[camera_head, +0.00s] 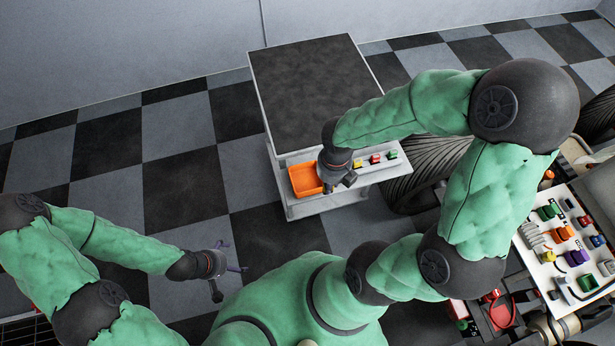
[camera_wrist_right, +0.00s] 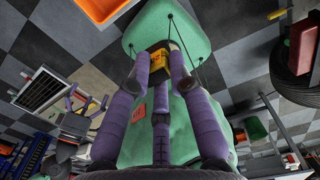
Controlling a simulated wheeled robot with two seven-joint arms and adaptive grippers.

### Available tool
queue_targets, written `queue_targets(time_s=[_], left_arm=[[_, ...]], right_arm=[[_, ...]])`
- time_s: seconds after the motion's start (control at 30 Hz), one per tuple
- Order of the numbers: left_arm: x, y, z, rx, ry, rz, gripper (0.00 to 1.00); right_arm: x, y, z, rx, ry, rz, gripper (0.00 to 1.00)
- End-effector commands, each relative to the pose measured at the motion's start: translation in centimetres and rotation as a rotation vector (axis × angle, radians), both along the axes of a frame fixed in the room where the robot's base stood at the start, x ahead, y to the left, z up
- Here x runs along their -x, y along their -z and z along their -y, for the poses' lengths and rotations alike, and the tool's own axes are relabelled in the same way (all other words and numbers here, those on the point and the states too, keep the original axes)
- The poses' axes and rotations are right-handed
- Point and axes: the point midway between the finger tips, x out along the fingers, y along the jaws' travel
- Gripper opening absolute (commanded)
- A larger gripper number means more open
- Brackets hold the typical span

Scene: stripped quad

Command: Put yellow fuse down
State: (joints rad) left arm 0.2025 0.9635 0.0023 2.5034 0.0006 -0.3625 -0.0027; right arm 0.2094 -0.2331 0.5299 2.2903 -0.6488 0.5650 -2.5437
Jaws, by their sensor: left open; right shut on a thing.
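The yellow fuse (camera_wrist_right: 163,59) shows in the right wrist view, held between the purple fingertips of my right gripper (camera_wrist_right: 160,68). In the head view my right gripper (camera_head: 342,183) hangs over the low shelf of the cart, beside the orange tray (camera_head: 296,186); the fuse in it is hidden there by the wrist and fingers. The tray also shows at the top left of the right wrist view (camera_wrist_right: 100,8). My left gripper (camera_head: 228,268) is open and empty over the floor at the lower left.
A cart with a dark top (camera_head: 315,85) stands behind the shelf. Yellow (camera_head: 358,164), red (camera_head: 375,158) and green (camera_head: 392,155) pieces sit on the shelf's right part. A white panel (camera_head: 545,275) with several coloured fuses is at the far right, near a big tyre (camera_head: 425,180).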

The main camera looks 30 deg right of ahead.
Motion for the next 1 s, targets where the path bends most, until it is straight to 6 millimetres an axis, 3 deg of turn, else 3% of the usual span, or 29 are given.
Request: queue_targets(time_s=[0.23,0.5,0.83,1.0], left_arm=[[0.0,2.6,0.0,0.0,0.0,0.0,1.0],[0.0,4.9,0.0,0.0,0.0,0.0,1.0],[0.0,5.7,0.0,0.0,0.0,0.0,1.0],[0.0,7.4,0.0,0.0,0.0,0.0,1.0]], right_arm=[[-5.4,2.9,-0.5,0.0,0.0,0.0,0.0],[-9.0,6.8,-0.7,0.0,0.001,-0.001,0.0],[-10.6,8.4,-0.8,0.0,0.002,0.0,0.0],[-10.8,10.7,-0.8,0.0,0.002,-0.001,0.0]])
